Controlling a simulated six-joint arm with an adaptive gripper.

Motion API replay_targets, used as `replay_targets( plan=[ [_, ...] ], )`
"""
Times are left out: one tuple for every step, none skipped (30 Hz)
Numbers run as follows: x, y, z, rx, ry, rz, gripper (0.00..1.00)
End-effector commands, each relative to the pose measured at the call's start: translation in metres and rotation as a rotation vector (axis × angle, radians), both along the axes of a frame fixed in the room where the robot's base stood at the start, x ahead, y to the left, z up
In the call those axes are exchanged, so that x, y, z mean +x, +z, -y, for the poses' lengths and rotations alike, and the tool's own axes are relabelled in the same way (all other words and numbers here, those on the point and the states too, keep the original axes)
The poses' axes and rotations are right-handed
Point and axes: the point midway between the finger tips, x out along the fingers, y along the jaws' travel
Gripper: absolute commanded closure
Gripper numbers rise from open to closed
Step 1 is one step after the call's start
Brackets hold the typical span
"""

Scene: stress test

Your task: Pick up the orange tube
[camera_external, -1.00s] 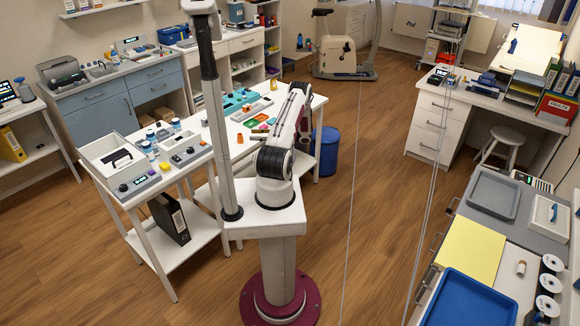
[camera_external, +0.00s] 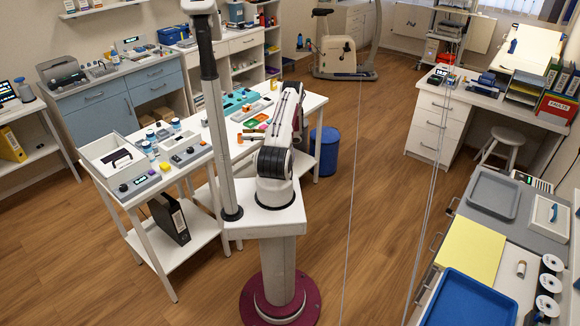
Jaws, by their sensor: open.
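A small orange object (camera_external: 239,138), which looks like the orange tube, is on the white table left of my arm, near the table's front edge. It is too small to make out in detail. My arm rises from the pedestal and leans over the table's right part. My gripper cannot be made out; the arm's own links seem to hide it. I see nothing between it and the orange object clearly.
Behind the orange object are a teal tray (camera_external: 238,101) and several small coloured pieces. Grey boxes and bottles crowd the table's left part. A blue bin (camera_external: 326,151) stands right of the table. A grey post (camera_external: 215,130) rises beside my arm.

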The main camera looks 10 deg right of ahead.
Motion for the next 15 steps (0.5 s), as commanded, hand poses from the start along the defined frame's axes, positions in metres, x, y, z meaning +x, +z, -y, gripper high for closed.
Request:
replay_targets(
  plan=[
    [0.001, 0.0, -0.007, 0.0, 0.002, 0.0, 0.6],
    [0.001, 0.0, -0.01, 0.0, 0.002, 0.0, 0.6],
    [0.002, 0.0, -0.014, 0.0, 0.002, 0.0, 0.6],
    [0.002, 0.0, -0.016, 0.0, 0.002, 0.0, 0.6],
    [0.002, 0.0, -0.018, 0.0, 0.001, 0.0, 0.6],
    [0.003, 0.0, -0.021, 0.0, 0.001, -0.001, 0.6],
    [0.003, 0.0, -0.022, 0.0, 0.0, -0.001, 0.6],
    [0.003, 0.0, -0.023, 0.0, 0.0, -0.001, 0.6],
    [0.003, 0.0, -0.024, 0.0, -0.001, -0.001, 0.6],
    [0.003, 0.0, -0.024, -0.001, -0.001, -0.001, 0.6],
    [0.003, 0.0, -0.024, -0.001, -0.001, -0.001, 0.6],
    [0.003, 0.0, -0.024, -0.001, -0.001, 0.0, 0.6],
    [0.003, 0.0, -0.024, -0.001, -0.001, 0.0, 0.6],
    [0.003, 0.0, -0.024, -0.001, -0.001, 0.0, 0.6],
    [0.003, 0.0, -0.024, -0.001, -0.001, 0.0, 0.6]
  ],
)
